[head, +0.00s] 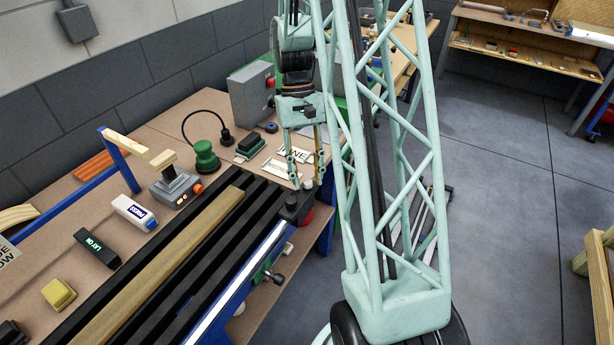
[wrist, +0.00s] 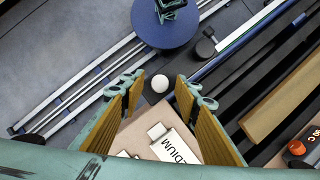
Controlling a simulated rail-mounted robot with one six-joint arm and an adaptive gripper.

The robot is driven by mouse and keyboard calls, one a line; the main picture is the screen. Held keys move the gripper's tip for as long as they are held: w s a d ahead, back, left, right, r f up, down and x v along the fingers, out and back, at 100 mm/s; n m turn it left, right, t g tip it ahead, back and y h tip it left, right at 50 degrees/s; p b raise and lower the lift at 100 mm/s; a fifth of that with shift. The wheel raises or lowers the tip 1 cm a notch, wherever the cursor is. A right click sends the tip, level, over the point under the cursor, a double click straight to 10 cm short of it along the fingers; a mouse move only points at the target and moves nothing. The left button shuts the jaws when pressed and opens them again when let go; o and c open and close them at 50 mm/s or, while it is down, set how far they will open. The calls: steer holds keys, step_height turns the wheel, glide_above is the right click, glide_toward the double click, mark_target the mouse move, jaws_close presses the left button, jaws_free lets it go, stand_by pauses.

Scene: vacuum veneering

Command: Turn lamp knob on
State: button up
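My gripper (head: 305,184) points down over the right end of the bench, its two fingers apart with nothing between them. In the wrist view my gripper (wrist: 157,88) shows its wooden-faced fingers spread on either side of a small white round knob (wrist: 160,83). The knob is beyond the tips, near the bench edge, and no finger visibly touches it. In the head view, a pale round top (head: 308,184) shows just by the fingertips, partly hidden. I cannot tell from its look alone whether it is the lamp's knob. No lamp is clearly identifiable.
A grey box with an orange-red button (head: 175,188) stands left of the gripper; its orange-red button (wrist: 297,147) also shows in the wrist view. A lettered white card (wrist: 178,146) lies below the fingers. Black rails with a wooden strip (head: 165,265) run along the bench.

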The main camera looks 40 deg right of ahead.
steer(key=c, duration=0.8)
steer(key=shift+m, duration=0.3)
steer(key=m+t+y+p, duration=0.1)
steer(key=m, duration=0.2)
steer(key=shift+s+d, duration=0.1)
steer(key=m, duration=0.2)
steer(key=m+t+y, duration=0.1)
steer(key=m, duration=0.1)
steer(key=shift+s+m+t, duration=0.1)
steer(key=shift+m+t, duration=0.2)
steer(key=m+t, duration=0.1)
steer(key=m, duration=0.1)
steer(key=m+t, duration=0.1)
steer(key=m, duration=0.2)
steer(key=shift+s+d, duration=0.1)
steer(key=shift+s, duration=0.1)
steer(key=shift+s+m+t+b, duration=0.1)
steer(key=shift+m+t+b, duration=0.85)
steer(key=shift+m, duration=1.45)
